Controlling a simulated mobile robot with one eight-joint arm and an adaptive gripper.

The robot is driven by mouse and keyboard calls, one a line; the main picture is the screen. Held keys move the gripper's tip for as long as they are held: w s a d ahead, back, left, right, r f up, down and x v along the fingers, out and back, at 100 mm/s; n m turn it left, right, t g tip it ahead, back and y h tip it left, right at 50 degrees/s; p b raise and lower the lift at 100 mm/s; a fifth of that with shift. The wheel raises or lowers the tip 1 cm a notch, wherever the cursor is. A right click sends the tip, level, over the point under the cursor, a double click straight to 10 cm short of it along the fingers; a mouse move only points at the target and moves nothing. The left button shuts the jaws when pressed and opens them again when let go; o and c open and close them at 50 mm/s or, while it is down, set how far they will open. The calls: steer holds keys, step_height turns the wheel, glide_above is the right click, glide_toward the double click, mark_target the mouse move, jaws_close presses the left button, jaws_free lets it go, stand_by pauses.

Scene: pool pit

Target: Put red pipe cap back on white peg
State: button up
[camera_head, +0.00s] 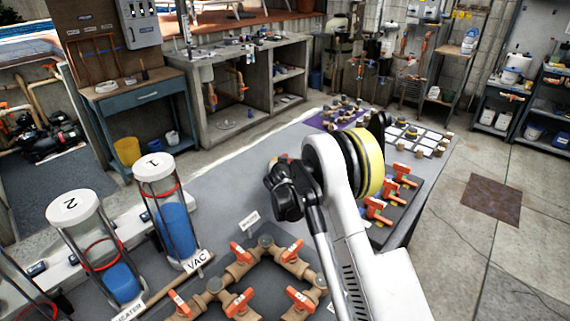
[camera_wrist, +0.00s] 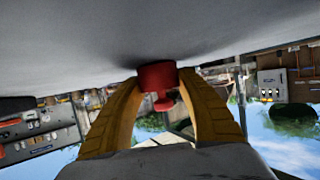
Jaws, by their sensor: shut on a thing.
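The red pipe cap (camera_wrist: 157,74) is between the two tan fingers of my gripper (camera_wrist: 161,82) in the wrist view. My gripper is shut on it. The cap's far end meets a broad grey surface (camera_wrist: 70,45) in the picture; I cannot tell if they touch. No white peg can be made out in either view. In the head view my arm covers the middle of the table, and my fingers and the cap are not visible there.
The grey table (camera_head: 300,130) carries brown pipework with orange valve handles (camera_head: 240,250), a rack of red-orange valves (camera_head: 388,195), a white-squared board (camera_head: 420,135) and a purple mat (camera_head: 325,118). Floor (camera_head: 460,250) is open at right.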

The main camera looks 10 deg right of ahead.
steer(key=shift+f+b, duration=0.35)
steer(key=shift+b, duration=0.05)
